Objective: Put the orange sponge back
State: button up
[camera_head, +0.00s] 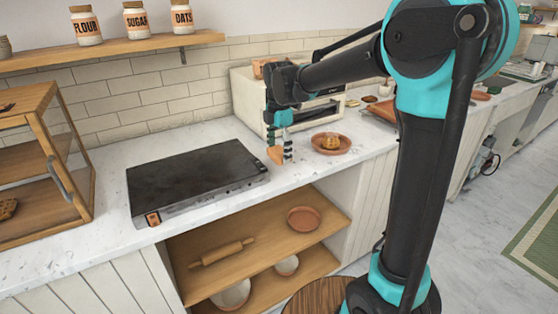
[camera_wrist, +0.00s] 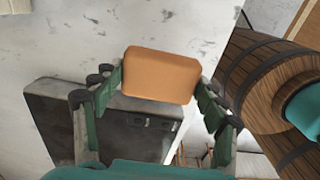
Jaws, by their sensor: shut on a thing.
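The orange sponge (camera_wrist: 161,74) is a rounded orange block held between the fingers in the wrist view. It also shows in the head view (camera_head: 275,154) as a small orange shape low at the fingertips. My gripper (camera_head: 280,150) is shut on it, pointing down over the marble counter between the dark griddle and a plate; its fingers also show in the wrist view (camera_wrist: 160,88). Whether the sponge touches the counter is hard to tell.
The dark flat griddle (camera_head: 198,178) lies left of my gripper. A terracotta plate (camera_head: 345,150) with a baked item (camera_head: 330,143) is just right. A cream appliance (camera_head: 244,101) stands behind. Open shelves (camera_head: 325,205) are below the counter.

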aim_at(279, 151)
jog(key=shift+f, duration=1.9)
jog(key=shift+f, duration=0.1)
jog(key=o, duration=1.2)
notch_tip(279, 151, up, 12)
jog(key=shift+r, duration=0.15)
jog(key=s+d+f+m, duration=0.1)
jog(key=d+f+m, duration=0.1)
jog(key=d, duration=0.1)
jog(key=s+d+f+m, duration=0.1)
jog(key=d+f+m, duration=0.1)
jog(key=d, duration=0.1)
jog(key=s+d+f+m+t, duration=0.1)
jog(key=d+f+m, duration=0.1)
jog(key=d+m, duration=0.1)
jog(key=shift+s+f, duration=0.1)
jog(key=shift+f, duration=0.3)
jog(key=s+d+f+m+t, duration=0.3)
jog(key=s+d+f+m, duration=1.1)
jog(key=s+f+m, duration=0.2)
jog(key=shift+d+m, duration=0.35)
jog(key=shift+m, duration=0.55)
